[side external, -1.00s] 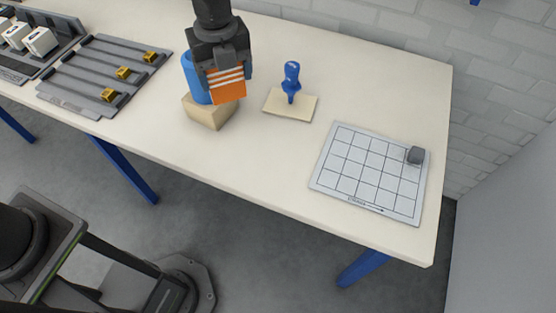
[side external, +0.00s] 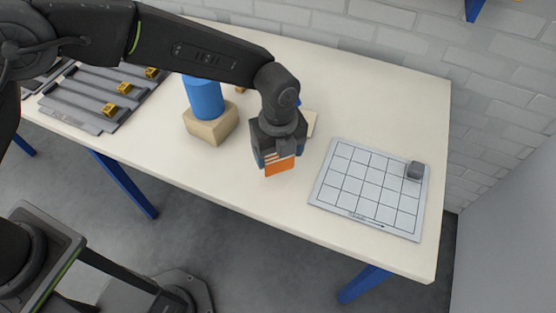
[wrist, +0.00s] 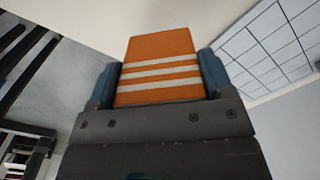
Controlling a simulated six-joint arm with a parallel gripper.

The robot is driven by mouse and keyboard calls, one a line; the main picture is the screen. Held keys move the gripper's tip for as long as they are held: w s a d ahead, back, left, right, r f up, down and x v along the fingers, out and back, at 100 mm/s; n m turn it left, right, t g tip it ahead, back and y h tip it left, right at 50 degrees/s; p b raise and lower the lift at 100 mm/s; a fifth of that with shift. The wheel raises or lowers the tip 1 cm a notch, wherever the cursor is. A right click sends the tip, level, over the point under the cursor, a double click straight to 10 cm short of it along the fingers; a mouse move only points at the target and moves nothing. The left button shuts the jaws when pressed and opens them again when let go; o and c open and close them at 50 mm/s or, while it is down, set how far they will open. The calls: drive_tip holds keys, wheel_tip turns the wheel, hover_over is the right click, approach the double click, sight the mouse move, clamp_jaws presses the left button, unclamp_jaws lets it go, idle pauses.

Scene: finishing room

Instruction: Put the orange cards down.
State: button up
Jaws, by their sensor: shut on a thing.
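The orange cards (side external: 279,167) are a small block with white stripes. My gripper (side external: 278,158) is shut on them and holds them over the front middle of the table, left of the gridded board. In the wrist view the orange cards (wrist: 160,62) sit between the two blue-grey fingers of my gripper (wrist: 160,85), with their far end sticking out past the fingers. I cannot tell exactly how high they are above the table.
A white gridded board (side external: 345,180) with a small grey block (side external: 415,170) lies at right. A blue cylinder (side external: 204,98) stands on a wooden block (side external: 211,127) at left. Slotted racks (side external: 90,95) are at far left. My arm partly hides a tan pad (side external: 310,123).

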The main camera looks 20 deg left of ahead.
sight(278, 163)
drive_tip(key=shift+f, duration=1.95)
drive_tip(key=shift+f, duration=0.15)
drive_tip(key=o, duration=1)
drive_tip(key=shift+c, duration=0.2)
wheel_tip(278, 163, up, 12)
drive_tip(key=shift+r, duration=0.2)
